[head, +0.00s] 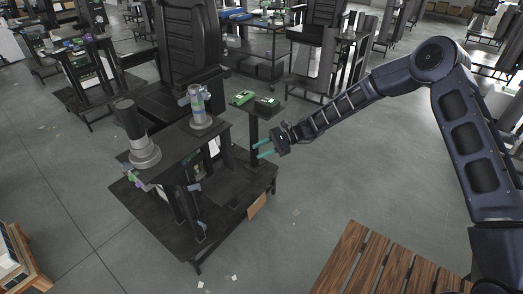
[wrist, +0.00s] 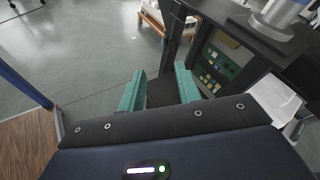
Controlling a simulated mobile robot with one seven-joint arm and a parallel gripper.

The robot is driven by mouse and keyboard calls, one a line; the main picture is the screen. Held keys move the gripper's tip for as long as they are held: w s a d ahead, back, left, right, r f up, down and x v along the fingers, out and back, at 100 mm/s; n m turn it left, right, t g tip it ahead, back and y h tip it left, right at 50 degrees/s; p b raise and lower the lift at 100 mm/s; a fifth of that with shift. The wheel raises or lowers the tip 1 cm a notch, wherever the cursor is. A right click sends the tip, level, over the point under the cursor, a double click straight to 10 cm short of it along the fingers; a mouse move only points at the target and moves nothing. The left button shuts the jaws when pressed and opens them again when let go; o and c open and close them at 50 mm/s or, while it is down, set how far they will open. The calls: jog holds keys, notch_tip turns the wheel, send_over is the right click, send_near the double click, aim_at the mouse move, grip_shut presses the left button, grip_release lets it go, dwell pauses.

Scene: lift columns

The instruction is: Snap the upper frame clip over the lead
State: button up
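My gripper (head: 263,149) is open beside the right side of a dark workstation, near a slim post. In the wrist view its two teal fingers (wrist: 160,80) stand apart, with nothing clearly held between them. A dark part of the stand shows beyond the gap. On the workstation frame (head: 180,150), small grey-blue pieces sit on the legs, an upper one (head: 194,187) and a lower one (head: 201,226). They look like clips, but I cannot tell for sure or see whether they are closed. I cannot make out the lead in either view.
A dark column (head: 131,120) and a grey column (head: 198,107) stand on the workstation. Green boards (head: 241,97) lie on the small stand. A panel of coloured parts (wrist: 217,65) and white paper (wrist: 273,99) are right of the fingers.

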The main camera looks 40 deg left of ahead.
jog(key=shift+s, duration=0.1)
jog(key=m+t+h, duration=0.3)
jog(key=m+t, duration=0.1)
jog(key=t, duration=0.1)
send_near(199, 185)
jog(key=x, duration=1)
